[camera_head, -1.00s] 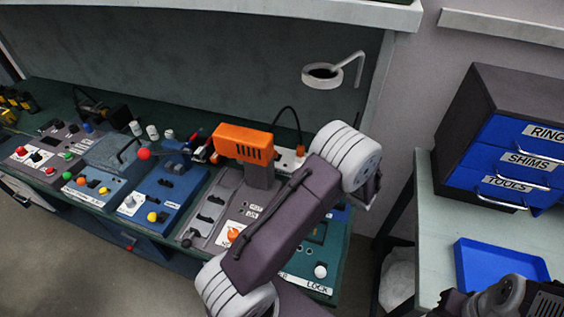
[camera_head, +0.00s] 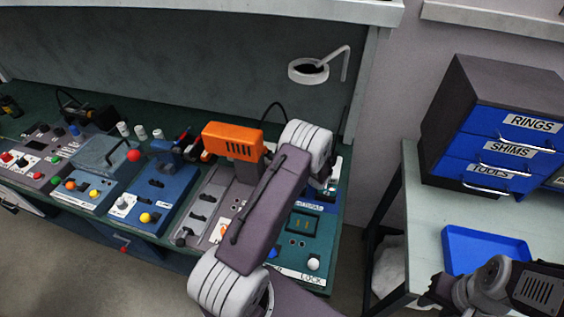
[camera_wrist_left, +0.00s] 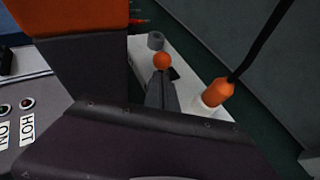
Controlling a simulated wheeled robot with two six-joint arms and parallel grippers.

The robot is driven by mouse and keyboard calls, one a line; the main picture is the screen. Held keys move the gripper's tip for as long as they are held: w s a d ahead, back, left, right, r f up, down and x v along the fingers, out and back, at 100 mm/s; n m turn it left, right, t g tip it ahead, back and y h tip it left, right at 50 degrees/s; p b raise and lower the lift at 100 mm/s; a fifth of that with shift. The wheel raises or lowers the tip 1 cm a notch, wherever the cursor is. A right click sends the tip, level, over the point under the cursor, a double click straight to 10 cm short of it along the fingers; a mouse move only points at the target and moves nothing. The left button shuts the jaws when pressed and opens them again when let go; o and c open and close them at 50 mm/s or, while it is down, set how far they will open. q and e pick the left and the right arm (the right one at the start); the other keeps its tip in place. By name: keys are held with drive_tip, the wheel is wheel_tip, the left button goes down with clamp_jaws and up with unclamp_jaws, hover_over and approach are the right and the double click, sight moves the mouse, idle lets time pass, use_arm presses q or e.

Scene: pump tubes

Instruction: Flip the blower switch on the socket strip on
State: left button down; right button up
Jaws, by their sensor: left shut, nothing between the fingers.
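The white socket strip (camera_wrist_left: 190,62) lies on the green bench top in the left wrist view. An orange plug (camera_wrist_left: 217,92) with a black cable stands in it, and a grey round piece (camera_wrist_left: 155,40) sits near its far end. My left gripper (camera_wrist_left: 163,84) is shut and empty over the strip. A round orange piece (camera_wrist_left: 163,60) shows right at its fingertips, with a small dark piece beside it; contact cannot be told. In the head view my left arm mostly hides the strip and the gripper. My right arm (camera_head: 505,287) shows at the bottom right; its fingers are not clear.
An orange-topped heat unit (camera_head: 233,140) stands close to the left of my left wrist, above the HOT/ON panel (camera_wrist_left: 30,117). Several control panels line the bench leftward. A blue drawer cabinet (camera_head: 495,140) and blue tray (camera_head: 485,250) stand on the right table.

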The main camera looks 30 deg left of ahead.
use_arm(q)
drive_tip(key=shift+w+a+r, duration=0.1)
drive_tip(key=shift+w+a, duration=0.1)
drive_tip(key=shift+a, duration=0.4)
drive_tip(key=shift+w+a+r+b, duration=0.2)
drive_tip(key=shift+w+r+b, duration=0.35)
drive_tip(key=shift+w+b, duration=0.1)
idle(0.4)
drive_tip(key=shift+w, duration=0.1)
drive_tip(key=shift+w+a+r+b, duration=0.2)
drive_tip(key=shift+w+r+b, duration=0.15)
drive_tip(key=shift+w+b, duration=0.25)
drive_tip(key=shift+w+a+r+b, duration=0.1)
drive_tip(key=shift+w+a+b, duration=0.15)
drive_tip(key=shift+w+b, duration=0.3)
drive_tip(key=shift+w+a+r+b, duration=0.1)
drive_tip(key=shift+w+a+b, duration=0.15)
drive_tip(key=shift+w, duration=0.5)
drive_tip(key=shift+w, duration=0.1)
drive_tip(key=shift+r, duration=0.1)
